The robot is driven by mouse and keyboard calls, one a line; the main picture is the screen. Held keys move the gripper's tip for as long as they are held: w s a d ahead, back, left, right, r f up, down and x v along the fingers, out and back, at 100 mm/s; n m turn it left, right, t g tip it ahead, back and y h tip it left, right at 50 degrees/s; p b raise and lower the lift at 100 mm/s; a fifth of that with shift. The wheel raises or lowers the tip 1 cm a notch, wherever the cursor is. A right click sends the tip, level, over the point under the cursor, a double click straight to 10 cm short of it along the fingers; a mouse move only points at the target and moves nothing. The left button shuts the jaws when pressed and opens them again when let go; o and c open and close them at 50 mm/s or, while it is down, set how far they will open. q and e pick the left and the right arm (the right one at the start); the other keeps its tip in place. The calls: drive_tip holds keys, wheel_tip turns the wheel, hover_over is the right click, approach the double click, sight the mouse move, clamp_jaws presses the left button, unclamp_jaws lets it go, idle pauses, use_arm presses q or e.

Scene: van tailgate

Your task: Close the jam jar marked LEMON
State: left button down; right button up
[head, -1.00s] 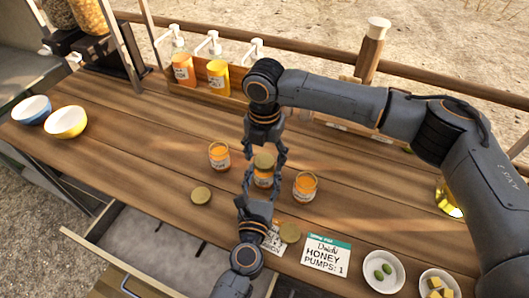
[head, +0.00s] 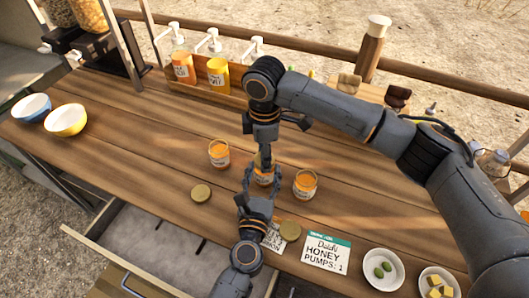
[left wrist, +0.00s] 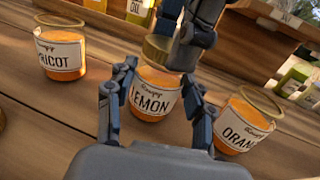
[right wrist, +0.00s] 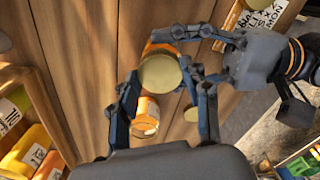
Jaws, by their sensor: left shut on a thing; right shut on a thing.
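The LEMON jar (left wrist: 153,98), orange with a white label, stands upright on the wooden table. It also shows in the head view (head: 263,178). My left gripper (head: 251,188) is shut around its body, with fingers on both sides in the left wrist view (left wrist: 155,90). A gold lid (right wrist: 160,73) is at the jar's mouth, also visible in the left wrist view (left wrist: 157,48). My right gripper (right wrist: 165,92) is shut on this lid from above. In the head view the right gripper (head: 263,152) hides much of the lid; I cannot tell whether it is fully seated.
Open APRICOT (left wrist: 60,55) and ORANGE (left wrist: 242,122) jars stand on either side. Loose gold lids lie at left (head: 201,193) and near (head: 290,231). A honey card (head: 326,254), bowls (head: 66,121) and pump bottles (head: 218,75) stand farther out. An open drawer (head: 150,250) is in front.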

drive_tip(key=m, duration=0.7)
drive_tip(key=shift+s+f, duration=0.1)
drive_tip(key=m, duration=0.5)
drive_tip(key=o, duration=1.4)
drive_tip(key=shift+c, duration=0.2)
wheel_tip(320, 180, up, 12)
